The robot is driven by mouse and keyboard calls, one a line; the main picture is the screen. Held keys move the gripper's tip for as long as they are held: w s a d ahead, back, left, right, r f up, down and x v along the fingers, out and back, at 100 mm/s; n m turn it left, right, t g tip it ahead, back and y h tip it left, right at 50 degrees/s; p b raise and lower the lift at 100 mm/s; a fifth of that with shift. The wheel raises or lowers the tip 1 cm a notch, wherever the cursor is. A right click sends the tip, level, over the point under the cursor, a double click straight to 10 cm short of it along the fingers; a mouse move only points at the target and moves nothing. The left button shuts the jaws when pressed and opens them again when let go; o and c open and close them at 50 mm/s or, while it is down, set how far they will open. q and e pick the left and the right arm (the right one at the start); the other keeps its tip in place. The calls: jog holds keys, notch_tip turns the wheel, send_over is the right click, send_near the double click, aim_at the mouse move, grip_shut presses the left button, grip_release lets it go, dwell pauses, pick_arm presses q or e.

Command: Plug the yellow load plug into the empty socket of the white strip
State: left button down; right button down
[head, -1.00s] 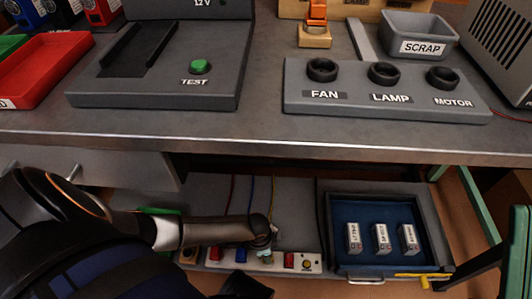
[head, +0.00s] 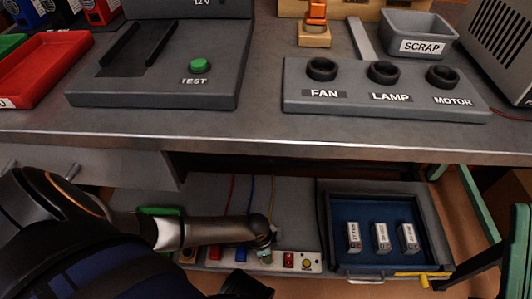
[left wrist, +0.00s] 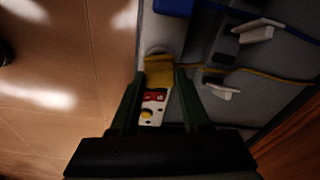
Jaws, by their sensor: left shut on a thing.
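The white strip (head: 300,262) lies on the low shelf under the bench, with red switches, a blue plug (head: 240,255) and a round yellow part near its right end. My left arm reaches down over its middle. In the left wrist view my left gripper (left wrist: 160,72) is shut on the yellow load plug (left wrist: 158,79), held between dark green fingers. The strip also shows there (left wrist: 152,106), between the fingers. The plug overlaps the strip; I cannot tell whether it is seated. The socket under it is hidden. My right gripper is not in view.
A grey drawer box (head: 325,230) with a blue inside holding several labelled blocks stands just right of the strip. The bench edge (head: 330,149) overhangs behind. Red, blue and yellow cords run behind the strip. A yellow-handled item (head: 412,274) is at the drawer's front.

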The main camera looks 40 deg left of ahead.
pick_arm(q)
jog(key=shift+f, duration=0.25)
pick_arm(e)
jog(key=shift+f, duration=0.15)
pick_arm(q)
grip_release()
dwell(0.6)
jog(key=shift+r, duration=0.1)
jog(key=shift+r+p, duration=2.4)
jog(key=shift+p, duration=0.2)
jog(key=shift+r+p, duration=1.05)
jog(key=shift+p, duration=0.05)
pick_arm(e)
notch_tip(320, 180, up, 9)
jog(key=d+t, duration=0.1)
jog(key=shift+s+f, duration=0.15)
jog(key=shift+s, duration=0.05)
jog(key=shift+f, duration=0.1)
